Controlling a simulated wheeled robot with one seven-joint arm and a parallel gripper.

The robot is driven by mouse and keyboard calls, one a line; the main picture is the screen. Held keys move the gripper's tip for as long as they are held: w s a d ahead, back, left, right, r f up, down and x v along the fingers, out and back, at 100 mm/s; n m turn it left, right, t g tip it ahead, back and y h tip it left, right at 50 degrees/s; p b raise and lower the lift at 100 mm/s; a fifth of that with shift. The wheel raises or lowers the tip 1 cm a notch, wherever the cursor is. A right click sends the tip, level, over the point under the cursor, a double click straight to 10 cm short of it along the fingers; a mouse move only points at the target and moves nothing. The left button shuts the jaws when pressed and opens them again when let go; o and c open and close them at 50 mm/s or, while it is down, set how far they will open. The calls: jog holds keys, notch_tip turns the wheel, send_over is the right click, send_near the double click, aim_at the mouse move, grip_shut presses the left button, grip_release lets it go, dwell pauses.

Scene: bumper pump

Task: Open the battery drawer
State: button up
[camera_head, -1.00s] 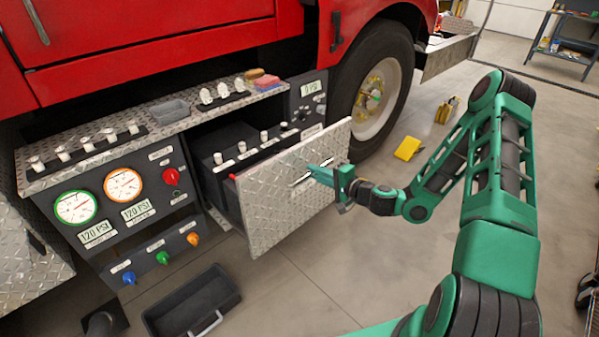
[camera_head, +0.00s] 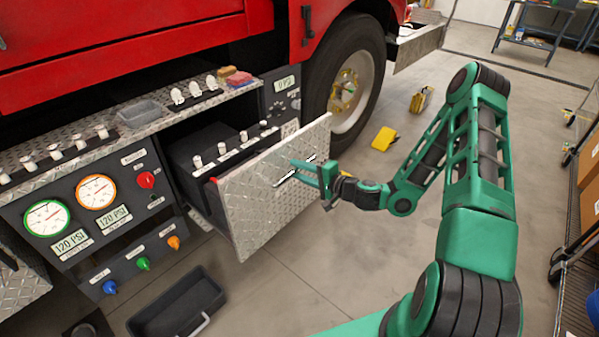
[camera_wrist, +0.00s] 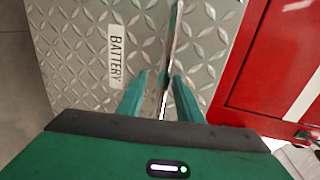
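The battery drawer stands pulled out from the truck's side panel. Its diamond-plate front (camera_head: 250,205) is well clear of the panel, and a dark box with several white-topped posts (camera_head: 215,150) shows behind it. In the wrist view, the front bears a "BATTERY" label (camera_wrist: 116,57) and a thin metal bar handle (camera_wrist: 171,45). My gripper (camera_head: 305,170) is at the handle. In the wrist view, my gripper (camera_wrist: 160,80) has its fingers apart, one on each side of the bar, with gaps visible. Whether a finger touches the bar is unclear.
A black tray (camera_head: 178,305) lies on the floor below the panel. The truck wheel (camera_head: 345,90) stands behind the drawer. Yellow chocks (camera_head: 384,138) lie on the floor beyond. A cart (camera_head: 585,170) stands at right. Floor before the drawer is clear.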

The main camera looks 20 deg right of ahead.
jog(key=v, duration=1)
jog(key=shift+s+d, duration=0.2)
jog(key=shift+s, duration=0.1)
jog(key=x, duration=1.1)
jog(key=shift+a+r, duration=0.15)
jog(key=shift+r, duration=0.05)
